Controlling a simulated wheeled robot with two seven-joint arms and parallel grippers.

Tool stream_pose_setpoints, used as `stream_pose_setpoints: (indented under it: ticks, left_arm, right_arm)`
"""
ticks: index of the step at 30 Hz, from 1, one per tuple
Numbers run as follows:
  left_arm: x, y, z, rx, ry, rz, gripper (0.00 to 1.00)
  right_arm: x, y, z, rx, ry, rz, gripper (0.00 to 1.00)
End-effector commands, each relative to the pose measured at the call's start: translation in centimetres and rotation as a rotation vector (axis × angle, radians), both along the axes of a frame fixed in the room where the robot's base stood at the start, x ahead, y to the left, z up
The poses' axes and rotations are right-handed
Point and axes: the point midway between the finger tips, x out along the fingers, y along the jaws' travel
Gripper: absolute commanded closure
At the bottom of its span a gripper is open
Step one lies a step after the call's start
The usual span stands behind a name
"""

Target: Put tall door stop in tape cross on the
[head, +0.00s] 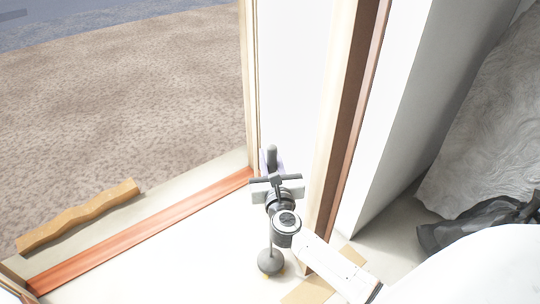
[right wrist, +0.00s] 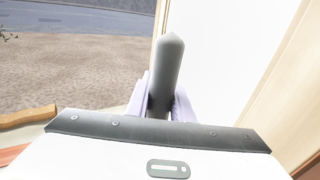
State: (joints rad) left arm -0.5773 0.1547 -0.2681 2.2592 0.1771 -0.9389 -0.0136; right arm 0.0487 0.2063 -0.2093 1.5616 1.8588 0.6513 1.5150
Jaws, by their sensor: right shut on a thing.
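The tall door stop has a grey rounded top (head: 272,153), a thin rod and a round grey base (head: 270,261) over the pale floor. My right gripper (head: 269,165) is shut on its upper part. In the right wrist view the door stop (right wrist: 167,75) stands up between the pale lilac fingers (right wrist: 160,103). My wrist hides the middle of the rod in the head view. Small yellow bits, perhaps the tape cross (head: 265,276), show at the base's edge; the rest is hidden. I cannot tell whether the base touches the floor. My left gripper is not in view.
A door frame (head: 345,110) rises close to the right of my gripper. An orange threshold strip (head: 140,228) crosses the left, with a wavy wooden piece (head: 78,215) beyond it. A black bag (head: 470,228) lies at the right. Pale floor left of the base is clear.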

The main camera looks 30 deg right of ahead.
Motion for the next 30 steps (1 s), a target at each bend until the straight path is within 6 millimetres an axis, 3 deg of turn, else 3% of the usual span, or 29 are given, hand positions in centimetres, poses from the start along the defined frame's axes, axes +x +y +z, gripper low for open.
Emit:
stream_pose_setpoints:
  ticks: [5,19,20,22,23,30]
  left_arm:
    - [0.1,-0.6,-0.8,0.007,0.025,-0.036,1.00]
    - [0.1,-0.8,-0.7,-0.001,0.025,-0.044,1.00]
    - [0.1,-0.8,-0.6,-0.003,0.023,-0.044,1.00]
    - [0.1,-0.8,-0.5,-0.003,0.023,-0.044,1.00]
    - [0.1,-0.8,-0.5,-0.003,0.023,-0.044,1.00]
    - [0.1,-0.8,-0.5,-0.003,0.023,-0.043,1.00]
  right_arm:
    - [0.2,-0.1,-1.7,-0.008,-0.009,-0.002,1.00]
    - [0.2,-0.1,-2.2,-0.005,-0.011,-0.001,1.00]
    - [0.0,-0.1,-2.8,-0.002,0.002,-0.002,0.76]
    - [0.0,-0.1,-2.7,-0.002,0.002,-0.001,0.64]
    - [0.0,-0.1,-2.7,-0.002,0.002,-0.001,0.61]
    - [0.0,-0.1,-2.7,-0.002,0.002,-0.001,0.61]
